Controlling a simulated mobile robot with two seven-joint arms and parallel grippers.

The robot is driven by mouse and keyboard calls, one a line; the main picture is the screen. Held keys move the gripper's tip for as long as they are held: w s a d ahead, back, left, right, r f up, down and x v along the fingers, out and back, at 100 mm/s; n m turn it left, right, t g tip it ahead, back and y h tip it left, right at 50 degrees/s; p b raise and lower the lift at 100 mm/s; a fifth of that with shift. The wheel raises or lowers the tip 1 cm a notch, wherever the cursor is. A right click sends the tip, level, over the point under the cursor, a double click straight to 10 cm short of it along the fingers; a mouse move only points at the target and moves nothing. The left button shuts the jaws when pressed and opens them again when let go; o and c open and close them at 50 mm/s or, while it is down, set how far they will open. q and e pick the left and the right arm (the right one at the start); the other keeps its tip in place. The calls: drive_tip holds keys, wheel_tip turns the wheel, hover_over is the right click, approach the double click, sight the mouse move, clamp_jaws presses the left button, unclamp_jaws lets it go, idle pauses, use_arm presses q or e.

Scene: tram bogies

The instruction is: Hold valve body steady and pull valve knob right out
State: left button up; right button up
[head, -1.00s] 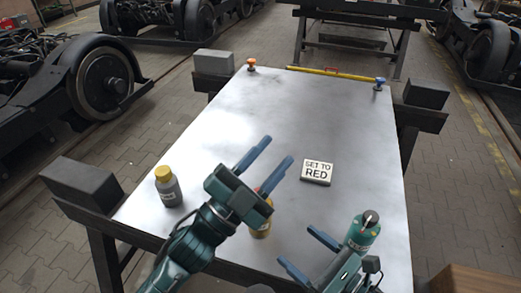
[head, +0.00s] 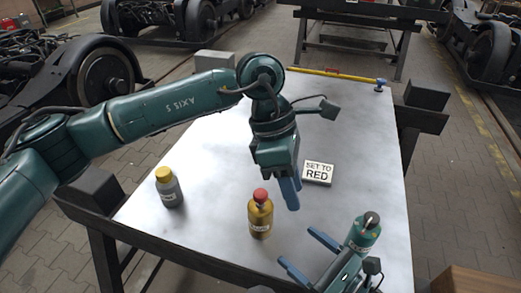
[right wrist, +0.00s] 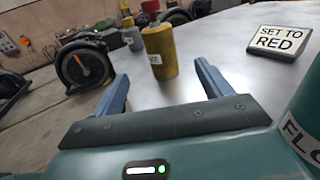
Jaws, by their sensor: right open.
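The valve body (head: 260,220) is a gold, bottle-shaped thing standing upright on the table, with a red valve knob (head: 260,195) on its top. In the right wrist view the valve body (right wrist: 160,52) stands ahead, with the knob (right wrist: 150,6) cut by the top edge. My right gripper (head: 297,245) is open and empty, pointing at the valve body from the right, apart from it. It also shows in the right wrist view (right wrist: 160,72). My left gripper (head: 291,195) hangs above the table, right of the knob and apart from it; its fingers overlap, so its opening is unclear.
A grey bottle with a yellow cap (head: 169,190) stands at the left. A "SET TO RED" sign (head: 317,173) lies right of my left gripper. A teal bottle (head: 363,235) stands close by my right gripper. A blue knob (head: 380,85) is at the far right corner.

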sight(260, 214)
drive_tip(key=shift+w+a, duration=0.1)
use_arm(q)
drive_tip(key=w+a+r+t+y, duration=0.2)
drive_tip(key=w+a+y, duration=0.1)
drive_tip(key=w+a, duration=0.2)
drive_tip(key=shift+w+a+r+t, duration=0.15)
drive_tip(key=shift+w+r+t, duration=0.15)
drive_tip(key=shift+t, duration=0.1)
use_arm(e)
drive_tip(key=x, duration=1.3)
drive_tip(key=shift+c, duration=0.4)
